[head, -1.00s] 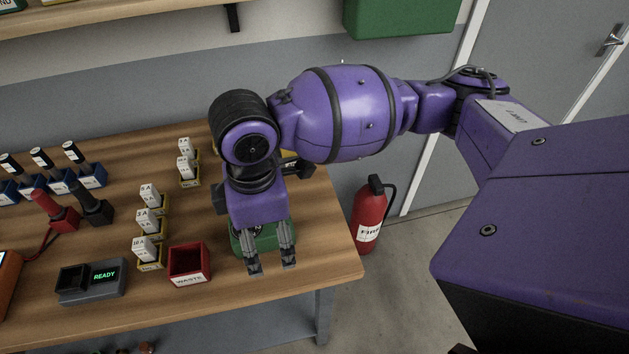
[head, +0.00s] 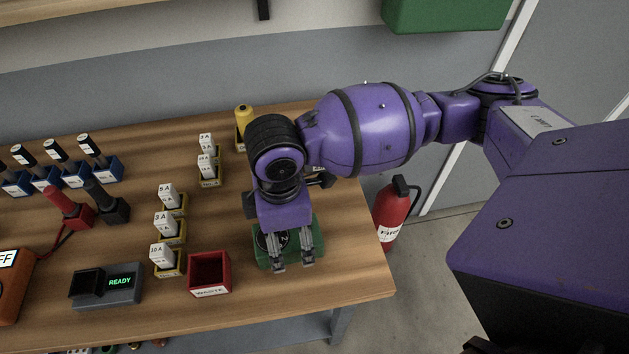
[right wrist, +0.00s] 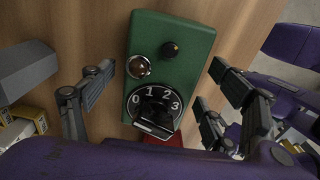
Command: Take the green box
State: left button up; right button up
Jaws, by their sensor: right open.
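The green box (head: 318,241) stands near the right end of the wooden table, partly hidden under my right gripper (head: 293,266) in the head view. In the right wrist view the green box (right wrist: 187,75) shows a dial marked 0 to 3 with a black handle, a small round lamp and a black knob. My right gripper (right wrist: 160,78) is open, with its fingers apart on both sides of the box and no visible contact. The exact height of the fingers above the box is hard to tell. My left gripper is not in view.
A red waste bin (head: 209,273) stands just left of the green box. Yellow holders with white labelled blocks (head: 168,260) and a grey device reading READY (head: 107,286) are further left. A yellow item (head: 243,120) is behind. The table's right edge is close; a fire extinguisher (head: 390,212) stands beyond.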

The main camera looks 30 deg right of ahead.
jog(key=shift+w+a, duration=0.1)
jog(key=c, duration=1.7)
jog(key=shift+r, duration=0.1)
